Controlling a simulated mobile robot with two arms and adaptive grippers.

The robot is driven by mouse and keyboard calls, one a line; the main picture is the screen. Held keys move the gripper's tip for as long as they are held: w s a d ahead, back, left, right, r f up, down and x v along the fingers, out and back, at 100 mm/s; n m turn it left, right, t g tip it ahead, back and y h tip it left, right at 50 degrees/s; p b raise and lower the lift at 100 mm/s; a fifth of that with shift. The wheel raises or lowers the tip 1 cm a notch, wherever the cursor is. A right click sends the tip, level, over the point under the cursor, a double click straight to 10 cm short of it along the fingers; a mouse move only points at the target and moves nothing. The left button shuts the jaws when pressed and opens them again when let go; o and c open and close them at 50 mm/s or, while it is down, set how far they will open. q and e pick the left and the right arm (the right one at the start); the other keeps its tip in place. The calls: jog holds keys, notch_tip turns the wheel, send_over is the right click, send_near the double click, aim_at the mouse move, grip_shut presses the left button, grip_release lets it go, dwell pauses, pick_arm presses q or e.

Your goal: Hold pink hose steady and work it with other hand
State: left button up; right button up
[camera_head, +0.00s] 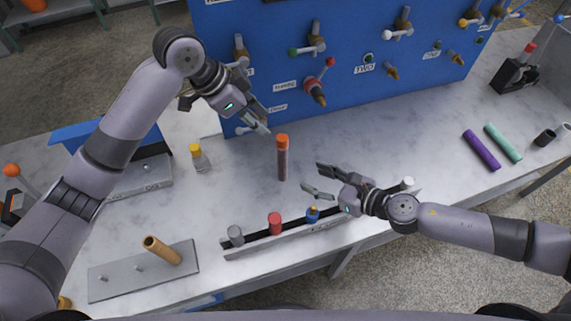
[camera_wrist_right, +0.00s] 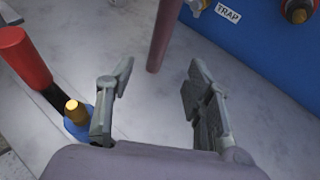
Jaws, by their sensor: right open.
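A dull pink hose (camera_head: 282,164) with an orange top stands upright on the bench near its middle. It also shows in the right wrist view (camera_wrist_right: 164,36), beyond and between the fingers, not touching them. My right gripper (camera_head: 312,178) is open and empty, just right of the hose's lower end; both fingers show apart in the right wrist view (camera_wrist_right: 158,80). My left gripper (camera_head: 257,122) is up and left of the hose top, in front of the blue panel. Its fingers look close to each other, and I cannot tell whether they are shut.
A blue panel (camera_head: 345,85) with valves and labels stands behind. A rack (camera_head: 290,236) with grey, red and blue pieces lies in front. A plate (camera_head: 110,276) with a tan tube is front left, a yellow-capped bottle (camera_head: 201,160) left. Purple (camera_head: 481,150) and teal (camera_head: 503,142) tubes lie right.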

aim_at(282, 137)
jog(key=x, duration=1.3)
jog(key=shift+c, duration=0.6)
grip_shut()
pick_arm(q)
jog(key=shift+o, duration=1.4)
jog(key=shift+w+d+r, duration=0.1)
jog(key=shift+d+r, duration=0.05)
jog(key=shift+d, duration=0.2)
jog(key=shift+o, duration=0.2)
jog(key=d, duration=0.1)
jog(key=d+r+y, duration=0.1)
jog(key=g+y, duration=0.1)
jog(key=shift+w+d+r, duration=0.3)
jog(key=shift+w+d, duration=0.05)
jog(key=shift+d, duration=0.05)
pick_arm(e)
jog(key=shift+d, duration=0.15)
pick_arm(q)
jog(key=f, duration=0.3)
jog(key=d+f+y, duration=0.1)
jog(key=f, duration=0.3)
jog(key=w+d+f+y, duration=0.1)
jog(key=f, duration=0.2)
jog(key=shift+f, duration=0.3)
jog(key=shift+c, duration=0.4)
grip_shut()
